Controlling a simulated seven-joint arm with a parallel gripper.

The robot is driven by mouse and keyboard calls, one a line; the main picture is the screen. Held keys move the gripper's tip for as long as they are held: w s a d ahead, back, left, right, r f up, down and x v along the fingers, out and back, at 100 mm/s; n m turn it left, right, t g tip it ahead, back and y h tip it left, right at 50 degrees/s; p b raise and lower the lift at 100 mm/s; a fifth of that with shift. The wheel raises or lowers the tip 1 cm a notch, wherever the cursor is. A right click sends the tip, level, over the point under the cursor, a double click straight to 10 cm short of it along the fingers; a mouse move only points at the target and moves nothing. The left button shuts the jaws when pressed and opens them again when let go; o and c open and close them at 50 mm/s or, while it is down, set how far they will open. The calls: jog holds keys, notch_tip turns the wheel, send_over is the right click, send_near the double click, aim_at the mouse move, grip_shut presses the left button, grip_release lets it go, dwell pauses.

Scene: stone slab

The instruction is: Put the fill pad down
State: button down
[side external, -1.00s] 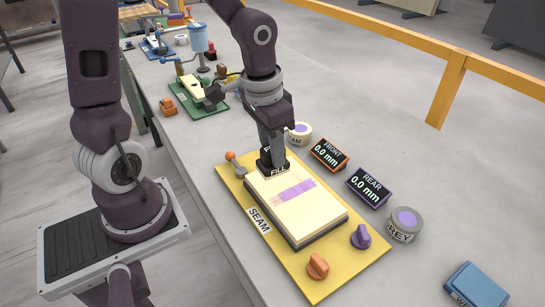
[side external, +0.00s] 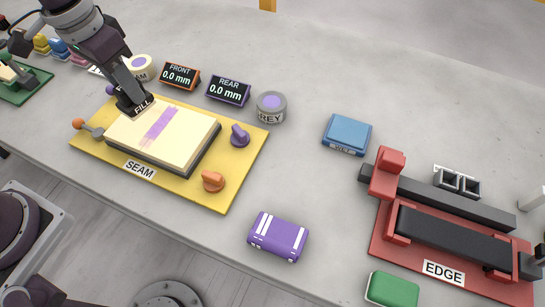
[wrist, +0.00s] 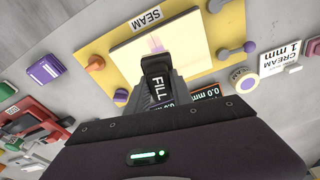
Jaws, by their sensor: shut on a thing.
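The fill pad (side external: 140,107) is a small black block with a white FILL label. My gripper (side external: 131,90) is shut on it and holds it at the back left edge of the cream slab (side external: 193,134). I cannot tell whether the pad touches the slab. The wrist view also shows the pad (wrist: 158,84) between the fingers, with the slab (wrist: 135,55) beyond it. A purple strip (side external: 159,124) runs across the slab's top. The slab lies on a yellow SEAM board (side external: 215,193).
An orange knob (side external: 213,181), a purple knob (side external: 240,136) and a lever (side external: 88,128) stand on the board. Behind are FRONT (side external: 179,76) and REAR (side external: 228,90) displays reading 0.0 mm and a grey tin (side external: 271,107). A blue WET pad (side external: 347,134), purple block (side external: 278,236) and red EDGE fixture (side external: 440,245) lie right.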

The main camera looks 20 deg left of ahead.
jog(key=w+d+f+m+g+h, duration=0.1)
jog(key=w+d+f+m, duration=0.15)
jog(key=d+m, duration=0.85)
jog(key=w+d+f+m, duration=0.1)
jog(key=w+d+m, duration=0.3)
jog(key=d, duration=1.4)
jog(key=shift+m, duration=0.4)
jog(key=f, duration=0.6)
jog(key=d+f, duration=0.1)
jog(key=f, duration=0.2)
jog(key=shift+s, duration=0.15)
jog(key=shift+d+f, duration=0.1)
jog(key=shift+f, duration=0.25)
jog(key=shift+f, duration=0.1)
jog(key=c, duration=1.1)
grip_release()
